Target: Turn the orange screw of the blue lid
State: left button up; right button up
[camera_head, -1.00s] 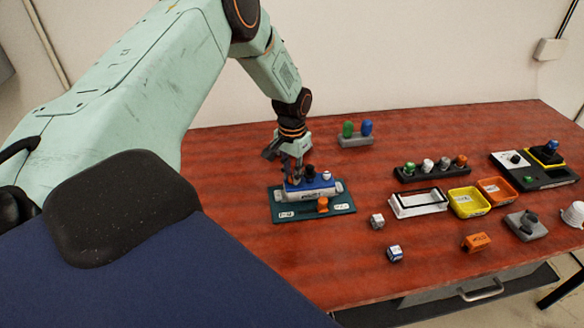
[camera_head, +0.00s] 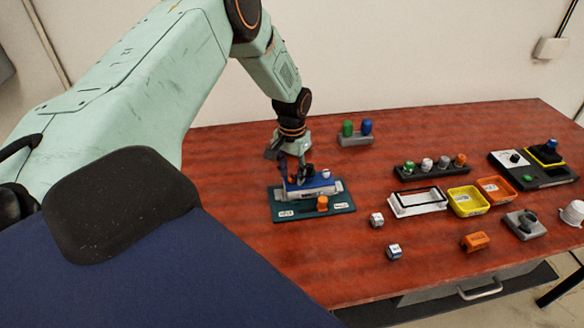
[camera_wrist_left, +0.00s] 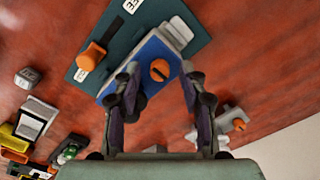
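The blue lid (camera_head: 310,184) sits on a light grey box on a teal board (camera_head: 315,211). In the left wrist view the lid (camera_wrist_left: 138,76) carries an orange screw (camera_wrist_left: 160,69) with a dark slot. My left gripper (camera_wrist_left: 160,72) is open, with one finger on each side of the screw in that view; its height above the screw and any contact are unclear. In the head view my left gripper (camera_head: 292,165) is over the lid's left part and hides the screw. A dark knob on the lid is partly behind a finger. My right gripper is not in view.
An orange knob (camera_head: 323,203) stands on the teal board in front of the box. A grey stand with green and blue pegs (camera_head: 356,139) is behind. Small cubes (camera_head: 377,219), trays (camera_head: 468,202) and a dark peg rack (camera_head: 432,170) are to the right.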

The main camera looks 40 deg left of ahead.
aim_at(292, 176)
pick_arm(q)
notch_tip(292, 176, up, 12)
dwell(0.7)
jog(key=shift+d+f, duration=0.1)
dwell(0.5)
